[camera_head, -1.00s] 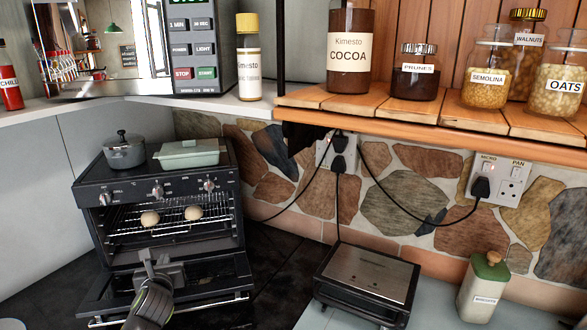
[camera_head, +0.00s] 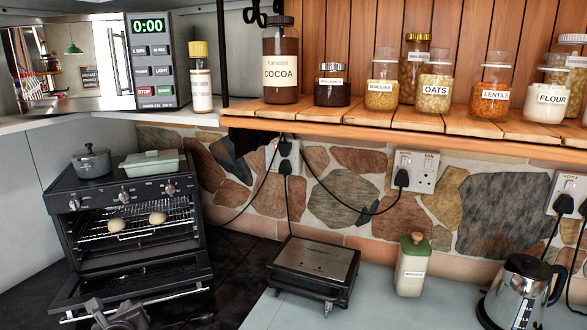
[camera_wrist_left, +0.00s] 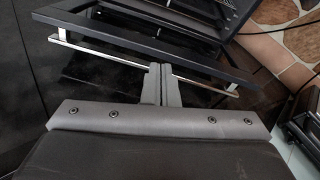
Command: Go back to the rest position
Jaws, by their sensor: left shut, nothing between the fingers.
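My left gripper (camera_head: 108,308) shows at the bottom left of the head view, in front of the lowered oven door (camera_head: 140,283). In the left wrist view its two fingers (camera_wrist_left: 160,72) are together with nothing between them. There they overlap the door's metal handle bar (camera_wrist_left: 105,52); I cannot tell whether they touch it. My right gripper is not in view.
A grey pot (camera_head: 91,161) and a green lidded dish (camera_head: 152,164) sit on the oven. A sandwich press (camera_head: 313,272), a green-lidded canister (camera_head: 412,265) and a kettle (camera_head: 521,290) stand on the counter to the right. Jars line the wooden shelf (camera_head: 400,117) above.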

